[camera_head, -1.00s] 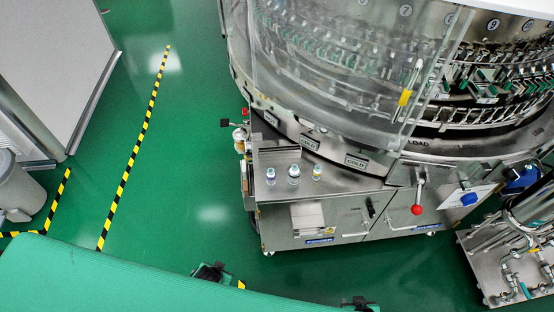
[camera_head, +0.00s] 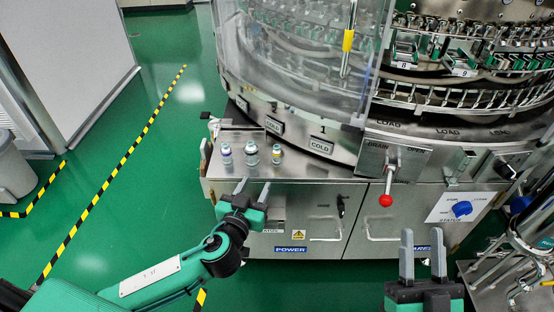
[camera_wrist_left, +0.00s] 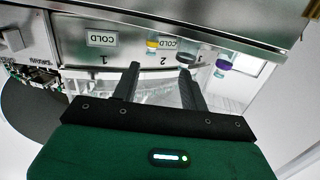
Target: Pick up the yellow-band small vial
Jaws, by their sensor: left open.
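The yellow-band small vial (camera_head: 276,155) stands upright on the steel ledge, rightmost of three vials. In the left wrist view, which looks upside down, its yellow band (camera_wrist_left: 152,44) shows beyond and between the fingertips. My left gripper (camera_head: 253,187) is open and empty, in front of the ledge and a little left of and nearer than the yellow-band vial. It also shows open in the left wrist view (camera_wrist_left: 159,68). My right gripper (camera_head: 422,240) is open and empty, low at the right, well away from the vials.
A larger clear vial (camera_head: 251,154) stands close left of the yellow-band vial, and a purple-band vial (camera_head: 226,155) further left. The rotary washer (camera_head: 300,130) rises behind. A red-knobbed lever (camera_head: 387,188) sticks out at right. The steel ledge (camera_head: 325,170) is bare right of the vials.

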